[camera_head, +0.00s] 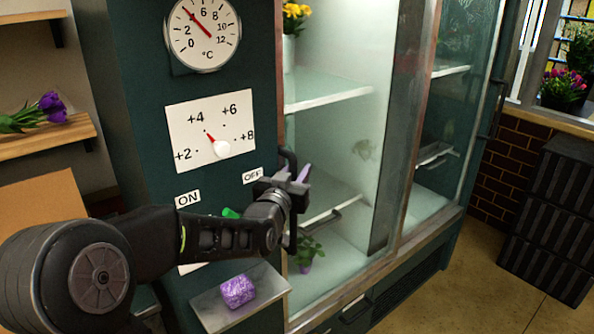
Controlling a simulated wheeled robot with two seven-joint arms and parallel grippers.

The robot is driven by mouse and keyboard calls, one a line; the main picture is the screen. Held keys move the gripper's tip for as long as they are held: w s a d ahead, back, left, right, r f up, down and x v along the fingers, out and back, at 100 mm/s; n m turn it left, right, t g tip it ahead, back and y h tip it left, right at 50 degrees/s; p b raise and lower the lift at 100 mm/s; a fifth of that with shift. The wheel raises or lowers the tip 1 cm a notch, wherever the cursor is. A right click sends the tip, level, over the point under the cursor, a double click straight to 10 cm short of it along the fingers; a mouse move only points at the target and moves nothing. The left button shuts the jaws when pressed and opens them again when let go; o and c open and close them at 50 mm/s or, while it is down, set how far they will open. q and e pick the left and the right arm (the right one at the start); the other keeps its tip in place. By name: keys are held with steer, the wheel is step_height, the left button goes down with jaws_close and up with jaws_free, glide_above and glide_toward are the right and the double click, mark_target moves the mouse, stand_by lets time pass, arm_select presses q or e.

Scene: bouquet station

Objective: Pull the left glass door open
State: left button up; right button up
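The left glass door (345,140) of the dark green cooler stands in the middle of the head view, and the shelves show through it. It looks closed or nearly so. Its black upright handle (291,238) is at the door's left edge. My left gripper (296,187) reaches in from the left and is at the handle, with its fingers overlapping the bar. My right gripper is out of view.
A small shelf (210,311) with a purple block (238,291) juts out below my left forearm. A dial panel (211,130) and thermometer (203,35) are on the cooler's left front. Black crates (553,220) stand at right. The floor (460,275) before the cooler is clear.

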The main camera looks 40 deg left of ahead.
arm_select(q)
jaws_close()
stand_by(1.4)
